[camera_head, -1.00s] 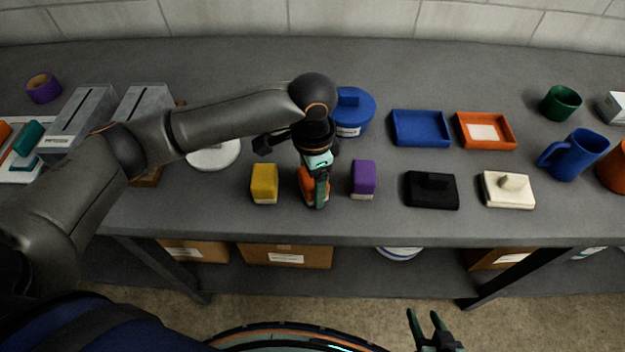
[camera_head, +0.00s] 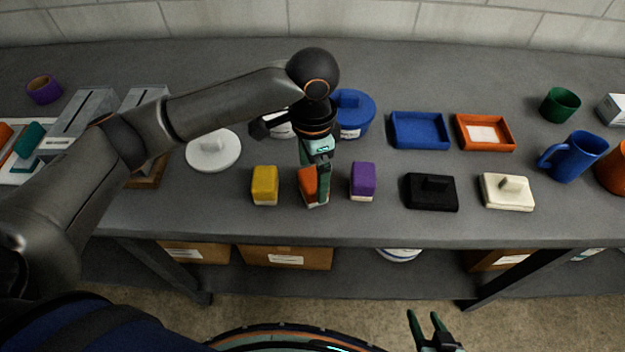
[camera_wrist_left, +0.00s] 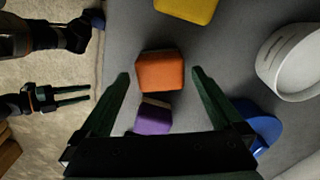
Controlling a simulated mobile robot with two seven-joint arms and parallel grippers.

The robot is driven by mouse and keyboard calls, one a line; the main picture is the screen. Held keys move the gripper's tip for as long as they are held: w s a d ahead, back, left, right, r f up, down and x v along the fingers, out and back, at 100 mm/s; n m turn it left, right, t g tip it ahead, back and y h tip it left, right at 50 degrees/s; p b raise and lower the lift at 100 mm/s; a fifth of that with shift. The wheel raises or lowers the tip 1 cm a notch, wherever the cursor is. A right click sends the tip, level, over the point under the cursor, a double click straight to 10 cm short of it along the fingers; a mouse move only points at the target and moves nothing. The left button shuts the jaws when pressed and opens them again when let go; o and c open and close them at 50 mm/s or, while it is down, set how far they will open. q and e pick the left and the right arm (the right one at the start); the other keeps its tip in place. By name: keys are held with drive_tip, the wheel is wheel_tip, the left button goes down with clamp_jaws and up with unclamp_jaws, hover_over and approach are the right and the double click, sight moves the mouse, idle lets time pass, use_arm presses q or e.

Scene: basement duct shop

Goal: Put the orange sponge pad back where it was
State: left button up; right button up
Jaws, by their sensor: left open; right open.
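The orange sponge pad (camera_head: 307,184) rests on the grey bench between a yellow sponge pad (camera_head: 265,184) and a purple sponge pad (camera_head: 363,180). Its orange top and pale base show, partly hidden by my gripper in the head view. My left gripper (camera_head: 319,192) is open just above it. In the left wrist view the orange pad (camera_wrist_left: 160,71) lies between and beyond the tips of the open left gripper (camera_wrist_left: 160,74), with a gap on both sides. My right gripper (camera_head: 427,318) is open and empty in front of the bench.
A blue tray (camera_head: 420,129), an orange tray (camera_head: 485,132), a black block (camera_head: 431,191) and a cream block (camera_head: 507,191) stand to the right. A white round lid (camera_head: 213,150) lies to the left.

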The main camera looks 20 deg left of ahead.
sight(313, 179)
use_arm(q)
wheel_tip(313, 179, up, 8)
